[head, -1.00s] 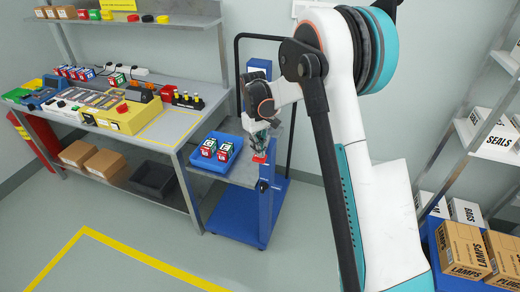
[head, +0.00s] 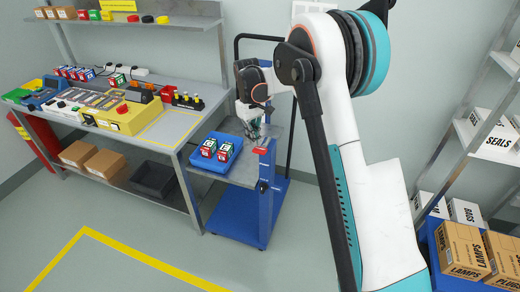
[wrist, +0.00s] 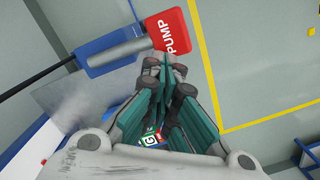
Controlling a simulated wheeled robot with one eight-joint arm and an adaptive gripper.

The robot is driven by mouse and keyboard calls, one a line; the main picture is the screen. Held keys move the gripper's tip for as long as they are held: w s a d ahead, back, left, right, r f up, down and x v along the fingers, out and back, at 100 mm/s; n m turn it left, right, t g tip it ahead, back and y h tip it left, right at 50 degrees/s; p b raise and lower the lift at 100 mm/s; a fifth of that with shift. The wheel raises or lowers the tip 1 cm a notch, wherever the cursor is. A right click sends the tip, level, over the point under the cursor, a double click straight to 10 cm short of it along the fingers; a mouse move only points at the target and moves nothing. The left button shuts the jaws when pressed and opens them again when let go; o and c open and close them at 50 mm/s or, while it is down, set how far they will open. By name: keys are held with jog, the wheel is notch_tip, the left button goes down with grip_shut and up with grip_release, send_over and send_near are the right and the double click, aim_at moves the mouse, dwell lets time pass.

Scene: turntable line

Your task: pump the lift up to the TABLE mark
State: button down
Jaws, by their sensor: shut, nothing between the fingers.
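The lift is a blue wheeled cart (head: 240,225) beside the workbench, with a grey platform (head: 243,175). The platform looks a little lower than the bench top; I cannot make out the TABLE mark. The red PUMP pad (head: 262,150) is at the platform's right side; in the wrist view the pad (wrist: 173,33) sits at the end of a grey lever (wrist: 122,49). My gripper (head: 252,138) is shut and empty, just left of and above the pad. In the wrist view its fingertips (wrist: 163,62) are close beside the pad; I cannot tell whether they touch.
The workbench (head: 185,125) is to the left, holding a yellow device (head: 122,117). Shelves with boxes (head: 460,250) stand at the right. The floor in front is clear.

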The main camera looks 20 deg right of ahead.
notch_tip(320, 180, up, 10)
jog(key=shift+w+a+f, duration=0.2)
jog(key=shift+w+f, duration=0.05)
jog(key=shift+w, duration=0.2)
